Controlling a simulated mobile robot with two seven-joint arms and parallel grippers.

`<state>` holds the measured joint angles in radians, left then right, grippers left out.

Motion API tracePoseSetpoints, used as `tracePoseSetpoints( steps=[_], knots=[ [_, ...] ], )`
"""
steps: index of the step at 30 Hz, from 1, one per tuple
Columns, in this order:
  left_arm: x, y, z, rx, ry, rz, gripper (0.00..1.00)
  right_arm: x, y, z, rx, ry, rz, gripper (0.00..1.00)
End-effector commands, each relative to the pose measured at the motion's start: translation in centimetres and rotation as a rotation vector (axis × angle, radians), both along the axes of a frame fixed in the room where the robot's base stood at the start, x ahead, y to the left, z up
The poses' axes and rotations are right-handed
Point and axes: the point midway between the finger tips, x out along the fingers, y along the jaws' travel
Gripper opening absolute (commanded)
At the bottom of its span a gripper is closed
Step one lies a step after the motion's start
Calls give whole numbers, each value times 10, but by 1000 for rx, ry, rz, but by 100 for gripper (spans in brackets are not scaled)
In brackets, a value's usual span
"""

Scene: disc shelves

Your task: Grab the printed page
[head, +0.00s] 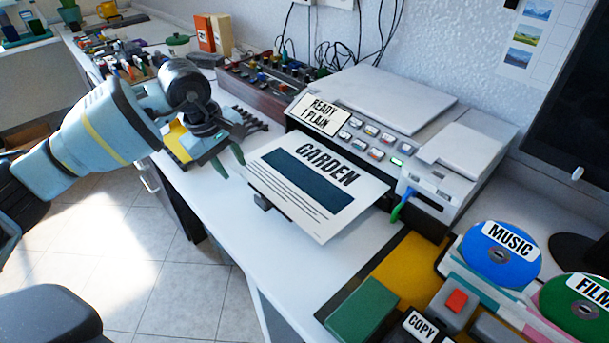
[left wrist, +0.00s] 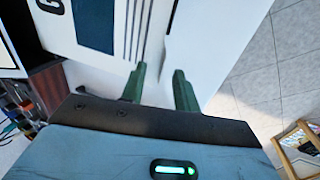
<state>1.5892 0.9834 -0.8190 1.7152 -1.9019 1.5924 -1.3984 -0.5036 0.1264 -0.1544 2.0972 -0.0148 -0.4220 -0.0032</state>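The printed page (head: 318,184) lies on the output tray at the front of the printer (head: 400,130). It is white, with the word GARDEN, a dark blue block and lines of text. My left gripper (head: 228,160) is just left of the page's left edge, with its two green fingers apart and nothing between them. In the left wrist view the page (left wrist: 125,25) shows beyond the open fingers (left wrist: 160,75). I cannot tell whether a finger touches the page. My right gripper is not in view.
The white desk (head: 240,215) is clear in front of the tray. At the right are a blue MUSIC disc (head: 500,254), a green FILM disc (head: 582,308) and a green block (head: 362,311). A rack of small items (head: 268,85) stands behind my left gripper.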

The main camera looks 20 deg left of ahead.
Motion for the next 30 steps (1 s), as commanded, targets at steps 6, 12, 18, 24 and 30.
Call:
tracePoseSetpoints(
  steps=[6,12,18,24,30],
  knots=[
    [0,0,1,0,-1,0,22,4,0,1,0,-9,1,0],
    [0,0,1,0,-1,0,0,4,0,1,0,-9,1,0],
    [0,0,1,0,0,0,0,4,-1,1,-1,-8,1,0],
    [0,0,1,0,0,0,0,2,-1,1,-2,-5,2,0],
    [0,0,12,0,-2,-1,0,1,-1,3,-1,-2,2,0]
  ],
)
